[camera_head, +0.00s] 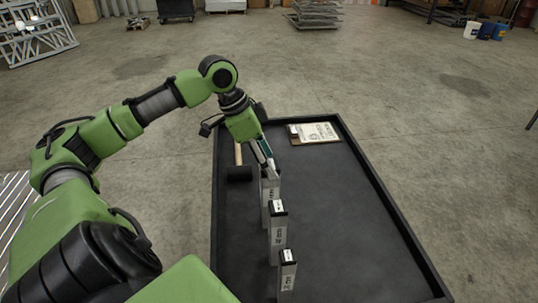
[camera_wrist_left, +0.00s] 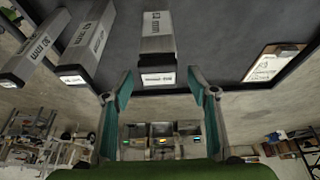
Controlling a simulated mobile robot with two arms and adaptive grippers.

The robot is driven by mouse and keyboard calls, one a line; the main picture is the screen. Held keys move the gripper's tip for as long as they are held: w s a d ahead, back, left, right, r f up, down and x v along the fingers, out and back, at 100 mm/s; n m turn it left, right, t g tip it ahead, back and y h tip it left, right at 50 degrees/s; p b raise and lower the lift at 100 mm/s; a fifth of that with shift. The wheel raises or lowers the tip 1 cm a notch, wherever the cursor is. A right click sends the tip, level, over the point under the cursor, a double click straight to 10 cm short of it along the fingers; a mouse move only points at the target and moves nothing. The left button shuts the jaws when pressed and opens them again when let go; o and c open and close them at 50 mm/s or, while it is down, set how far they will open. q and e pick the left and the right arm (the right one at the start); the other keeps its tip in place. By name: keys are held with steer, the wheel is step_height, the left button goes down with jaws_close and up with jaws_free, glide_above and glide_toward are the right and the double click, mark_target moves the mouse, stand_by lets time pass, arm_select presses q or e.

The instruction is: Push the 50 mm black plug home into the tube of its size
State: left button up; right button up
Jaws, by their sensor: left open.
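Three upright square aluminium tubes stand in a row on the black tray: a near tube (camera_head: 287,281), a middle tube (camera_head: 278,235) and a far tube (camera_head: 265,192). The near and middle tubes have dark tops with white labels. In the left wrist view the far tube (camera_wrist_left: 158,32) ends in a dark-rimmed top with a white label (camera_wrist_left: 157,78). Its size print is hard to read, so I cannot tell which plug is the 50 mm one. My left gripper (camera_head: 268,163) is open, at the far tube's top; its teal fingers (camera_wrist_left: 160,82) straddle that end. My right gripper is out of view.
The tray has a raised black rim (camera_head: 385,205). A mallet (camera_head: 239,173) lies left of the far tube. A clipboard with paper (camera_head: 318,132) lies at the back. The tray's right side is clear.

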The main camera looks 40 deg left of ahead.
arm_select(q)
steer(key=v, duration=1)
steer(key=shift+r, duration=0.35)
steer(key=shift+a, duration=0.1)
